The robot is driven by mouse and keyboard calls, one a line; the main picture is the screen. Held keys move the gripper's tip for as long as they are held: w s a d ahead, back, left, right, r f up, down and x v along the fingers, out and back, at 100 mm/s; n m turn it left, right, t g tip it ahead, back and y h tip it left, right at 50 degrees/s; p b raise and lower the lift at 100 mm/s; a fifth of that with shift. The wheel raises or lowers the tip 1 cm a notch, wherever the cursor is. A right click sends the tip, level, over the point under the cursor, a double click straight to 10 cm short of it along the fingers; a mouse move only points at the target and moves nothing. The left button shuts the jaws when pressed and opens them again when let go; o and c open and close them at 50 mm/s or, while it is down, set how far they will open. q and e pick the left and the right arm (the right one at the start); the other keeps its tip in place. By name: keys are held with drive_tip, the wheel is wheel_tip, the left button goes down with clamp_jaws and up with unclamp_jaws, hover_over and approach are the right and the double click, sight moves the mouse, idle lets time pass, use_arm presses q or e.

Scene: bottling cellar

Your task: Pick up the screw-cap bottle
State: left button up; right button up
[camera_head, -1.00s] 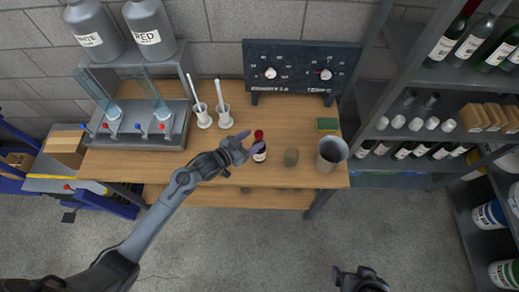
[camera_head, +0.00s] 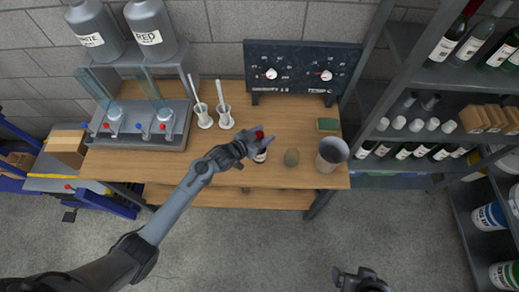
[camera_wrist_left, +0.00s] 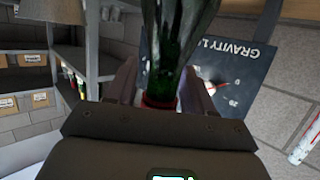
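The screw-cap bottle (camera_head: 261,156) stands upright near the front edge of the wooden workbench, with a red cap and a pale label. My left gripper (camera_head: 258,134) is at its top, with one finger on each side of the cap and neck. In the left wrist view, the green glass bottle (camera_wrist_left: 178,35) runs between the fingers of my left gripper (camera_wrist_left: 160,85), its red cap close to the palm. The fingers look spread, with slight gaps beside the neck. My right gripper (camera_head: 360,280) shows only partly at the bottom edge, away from the bench; its finger opening is unclear.
A round brownish object (camera_head: 291,157) and a grey bucket (camera_head: 331,154) stand right of the bottle. A green-topped sponge or box (camera_head: 327,125) lies behind them. A dark panel (camera_head: 300,68) stands behind.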

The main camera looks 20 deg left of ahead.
use_arm(q)
clamp_jaws()
drive_tip(key=shift+r, duration=0.25)
idle(0.4)
